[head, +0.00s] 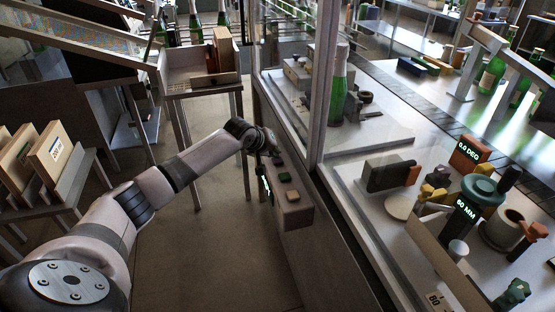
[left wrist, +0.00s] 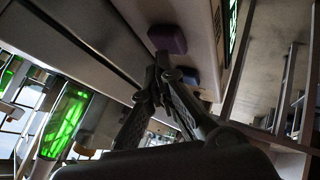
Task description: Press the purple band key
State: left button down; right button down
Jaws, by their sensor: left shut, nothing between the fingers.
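The purple key (left wrist: 167,39) is a rounded block on the grey key panel in the left wrist view. A dark blue key (left wrist: 189,76) sits lower on the same panel, partly behind my fingers. My left gripper (left wrist: 163,60) is shut and empty, its tips at the lower edge of the purple key in the picture. I cannot tell whether they touch it. In the head view my left gripper (head: 268,148) is at the far end of the key panel (head: 298,214). My right gripper is not in view.
A green-lit display (head: 267,189) is on the panel's left side. A glass-walled machine with a green bottle (head: 339,88) stands right of the panel. A shelf stand (head: 200,82) is behind, and wooden boxes (head: 48,154) are at the left. The floor between is clear.

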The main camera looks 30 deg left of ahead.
pick_arm(q)
jog(key=shift+f, duration=0.6)
dwell(0.7)
jog(key=shift+r, duration=0.1)
jog(key=shift+r+p, duration=0.9)
jog(key=shift+p, duration=0.15)
notch_tip(320, 180, up, 5)
jog(key=p, duration=0.5)
jog(key=shift+r, duration=0.1)
dwell(0.6)
